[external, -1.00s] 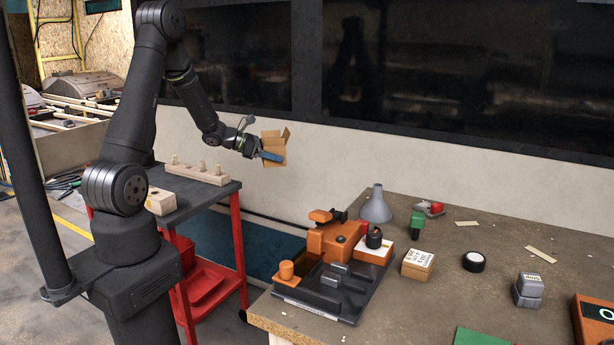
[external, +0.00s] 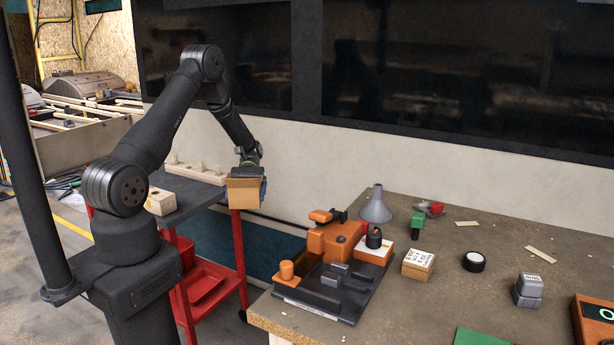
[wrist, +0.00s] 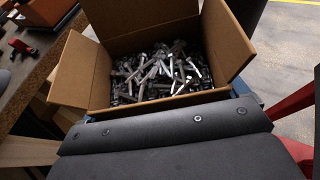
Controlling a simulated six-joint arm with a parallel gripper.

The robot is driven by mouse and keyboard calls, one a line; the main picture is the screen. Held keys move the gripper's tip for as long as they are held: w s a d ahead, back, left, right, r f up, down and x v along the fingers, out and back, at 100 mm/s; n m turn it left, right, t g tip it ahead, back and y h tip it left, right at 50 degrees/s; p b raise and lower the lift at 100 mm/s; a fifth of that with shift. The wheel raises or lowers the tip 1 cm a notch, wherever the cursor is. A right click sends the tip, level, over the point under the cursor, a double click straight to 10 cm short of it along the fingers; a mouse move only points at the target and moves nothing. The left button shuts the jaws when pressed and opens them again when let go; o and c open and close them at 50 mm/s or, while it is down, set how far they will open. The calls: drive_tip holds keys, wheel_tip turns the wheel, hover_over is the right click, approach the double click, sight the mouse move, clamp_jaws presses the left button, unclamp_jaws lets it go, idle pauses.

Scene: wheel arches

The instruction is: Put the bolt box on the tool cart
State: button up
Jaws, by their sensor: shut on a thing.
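The bolt box (external: 245,192) is an open cardboard box held in my gripper (external: 250,172). In the wrist view the box (wrist: 75,72) has its flaps open and is full of loose metal bolts. My gripper is shut on it; the fingertips are mostly hidden, with a bit of blue finger showing at the box's right side in the external view. The box is in the air beside the right edge of the tool cart (external: 196,202), which has a dark top and red frame. It looks roughly upright.
On the cart stand a wooden block with pegs (external: 196,174) and a smaller wooden block (external: 160,201). The cart top's front right part is bare. The workbench (external: 430,310) at the right holds an orange-and-black fixture (external: 335,245), a funnel (external: 376,206) and small boxes.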

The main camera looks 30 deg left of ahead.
drive_tip(key=a+r+m+t+y, duration=0.1)
drive_tip(key=a+m+t+y, duration=0.1)
drive_tip(key=a+m+y, duration=1.6)
drive_tip(key=w+a+r+m+t+y, duration=0.1)
drive_tip(key=w+a+r+t, duration=0.35)
drive_tip(key=a, duration=0.45)
hover_over(177, 190)
wheel_tip(177, 190, down, 6)
drive_tip(key=shift+d+f, duration=0.1)
drive_tip(key=shift+f, duration=2.15)
drive_tip(key=o, duration=1.1)
drive_tip(key=shift+f, duration=0.1)
drive_tip(key=shift+c, duration=0.2)
